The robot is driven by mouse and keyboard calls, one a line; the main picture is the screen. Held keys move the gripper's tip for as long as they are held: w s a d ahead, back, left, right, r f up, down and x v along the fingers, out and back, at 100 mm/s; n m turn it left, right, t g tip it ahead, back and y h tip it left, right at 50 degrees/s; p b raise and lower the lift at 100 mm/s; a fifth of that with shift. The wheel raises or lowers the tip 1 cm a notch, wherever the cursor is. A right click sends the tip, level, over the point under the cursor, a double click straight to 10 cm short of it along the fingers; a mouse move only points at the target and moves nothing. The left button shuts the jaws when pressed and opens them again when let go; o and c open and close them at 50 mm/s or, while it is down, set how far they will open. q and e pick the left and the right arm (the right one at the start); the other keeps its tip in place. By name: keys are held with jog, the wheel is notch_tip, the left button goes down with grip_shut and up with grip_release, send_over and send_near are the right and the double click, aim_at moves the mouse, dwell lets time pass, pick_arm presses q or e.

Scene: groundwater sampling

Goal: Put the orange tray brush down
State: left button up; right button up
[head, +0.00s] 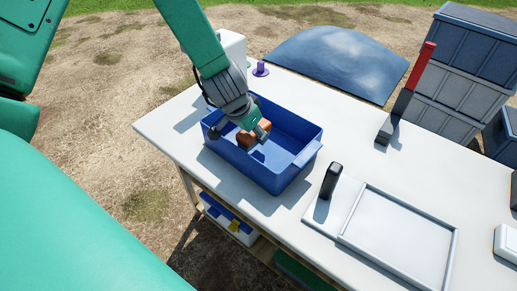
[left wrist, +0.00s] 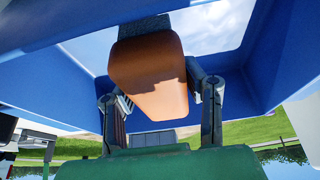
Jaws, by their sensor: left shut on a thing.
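The orange tray brush (head: 244,141) is in my left gripper (head: 252,133), at the opening of the blue tray (head: 297,131) on the table. In the left wrist view the orange brush (left wrist: 150,78) fills the middle, with a gripper finger on each side and a dark part at its top. The blue tray walls (left wrist: 270,65) surround it there. My left gripper is shut on the brush. Whether the brush touches the tray floor is hidden. My right gripper is not in view.
The white table (head: 300,85) also holds a shallow white tray (head: 395,240), a black upright handle (head: 330,180), a red-handled tool (head: 406,95) and a purple item (head: 260,69). Grey crates (head: 465,70) stand behind. The tabletop right of the blue tray is partly clear.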

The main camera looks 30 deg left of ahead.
aim_at(256, 151)
pick_arm(q)
jog(key=f, duration=0.2)
jog(key=shift+s+a+f, duration=0.1)
jog(key=shift+a+f, duration=0.2)
jog(key=shift+a, duration=0.1)
jog(key=shift+d+f+b, duration=0.25)
jog(key=shift+f+b, duration=0.4)
jog(key=shift+f, duration=0.5)
jog(key=shift+d+f, duration=0.1)
jog(key=shift+f, duration=0.25)
jog(key=shift+d+r, duration=0.1)
jog(key=shift+r, duration=0.05)
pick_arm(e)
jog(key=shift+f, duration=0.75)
pick_arm(q)
jog(key=shift+f, duration=0.2)
jog(key=o, duration=1.1)
jog(key=shift+a, duration=0.35)
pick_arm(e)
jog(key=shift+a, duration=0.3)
